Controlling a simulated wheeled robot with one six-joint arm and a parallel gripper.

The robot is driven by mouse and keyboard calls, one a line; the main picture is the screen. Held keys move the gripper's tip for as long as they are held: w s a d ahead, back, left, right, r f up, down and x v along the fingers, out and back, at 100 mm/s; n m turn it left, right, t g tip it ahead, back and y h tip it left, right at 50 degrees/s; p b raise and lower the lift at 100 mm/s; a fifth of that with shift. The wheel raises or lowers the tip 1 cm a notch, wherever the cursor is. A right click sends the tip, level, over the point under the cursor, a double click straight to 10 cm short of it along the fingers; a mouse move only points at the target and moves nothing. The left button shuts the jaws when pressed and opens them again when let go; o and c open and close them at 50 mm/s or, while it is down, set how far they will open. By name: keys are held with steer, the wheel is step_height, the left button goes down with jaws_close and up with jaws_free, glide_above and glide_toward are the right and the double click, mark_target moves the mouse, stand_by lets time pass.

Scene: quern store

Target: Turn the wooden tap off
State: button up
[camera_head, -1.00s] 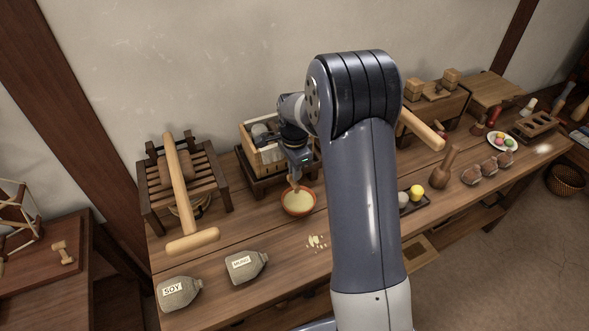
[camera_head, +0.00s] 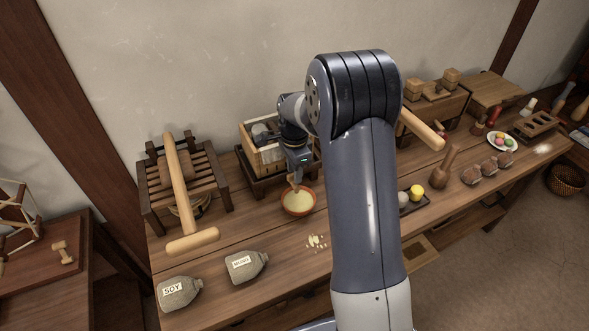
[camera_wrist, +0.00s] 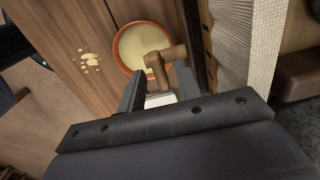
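The wooden tap (camera_wrist: 158,65) shows in the wrist view as a brown, bent wooden piece over a bowl. An orange-rimmed bowl (camera_wrist: 130,47) with pale yellow contents sits beneath it; it also shows in the head view (camera_head: 298,202). My gripper (camera_wrist: 163,78) has its two dark fingers apart, one on each side of the tap's near part. I cannot tell whether either finger touches the wood. In the head view my gripper (camera_head: 294,180) points down just behind the bowl, in front of a slatted wooden box (camera_head: 268,158), and mostly hides the tap.
A wooden mallet (camera_head: 178,185) leans on a slatted rack at the left. Two grey bottles, SOY (camera_head: 178,293) and another (camera_head: 246,266), lie at the front. Pale spilled bits (camera_head: 316,242) lie right of them. A pale, ribbed surface (camera_wrist: 247,45) is close right of my gripper.

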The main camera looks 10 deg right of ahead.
step_height(320, 180, up, 11)
stand_by(0.6)
steer(key=shift+f, duration=0.15)
step_height(320, 180, down, 11)
steer(key=shift+r, duration=0.1)
stand_by(0.4)
